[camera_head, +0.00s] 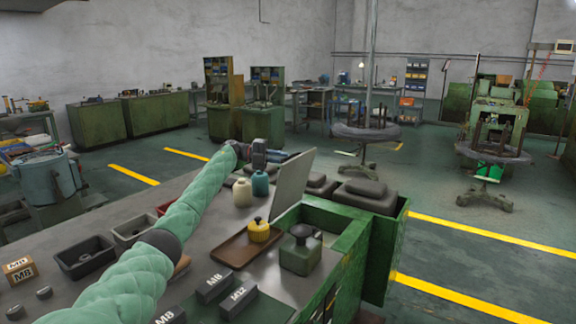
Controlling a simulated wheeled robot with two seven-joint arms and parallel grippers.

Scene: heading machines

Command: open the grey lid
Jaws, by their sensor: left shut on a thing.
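The grey lid (293,186) stands raised and steeply tilted at the right side of the bench, beside an open green-walled compartment (345,243). My left arm reaches across the bench from the lower left. My left gripper (289,157) is at the lid's upper far edge and is shut on it. The fingertips are small and partly hidden, so the exact contact is hard to see. My right gripper is not in view.
On the bench (215,240) are a brown tray (232,250), a yellow pot (259,230), a green block-shaped container (300,254), a cream bottle (242,193), a teal bottle (260,184), dark bins (86,257) and M8 and M12 blocks (238,298).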

